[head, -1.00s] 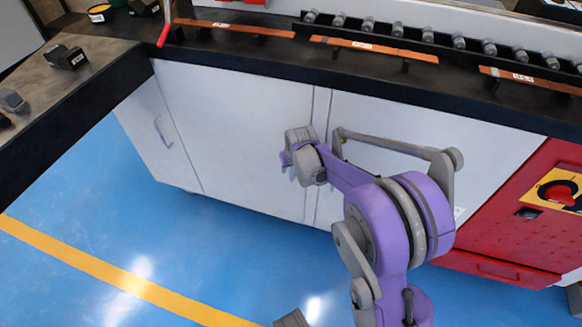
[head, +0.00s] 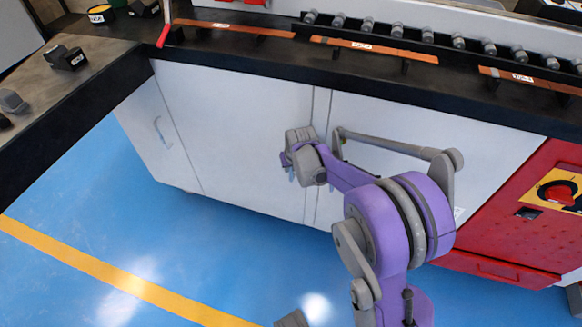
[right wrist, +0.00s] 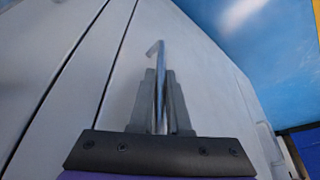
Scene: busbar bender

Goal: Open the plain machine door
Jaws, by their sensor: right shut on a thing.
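The plain white machine door (head: 235,135) is the wide panel left of the upright seam under the black worktop in the head view. It looks flush with the cabinet front. My right gripper (head: 290,162) is at the door's right side, close to the seam. In the right wrist view, the two fingers of my right gripper (right wrist: 160,85) are shut around a slim metal handle (right wrist: 157,52) on the white door face (right wrist: 195,70). In the head view my gripper hides the handle.
A narrower white panel with its own handle (head: 162,132) is at the left. A red cabinet section (head: 510,225) with a rotary switch (head: 558,192) is at the right. The black worktop edge (head: 400,97) overhangs the doors. The blue floor (head: 190,245) in front is clear.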

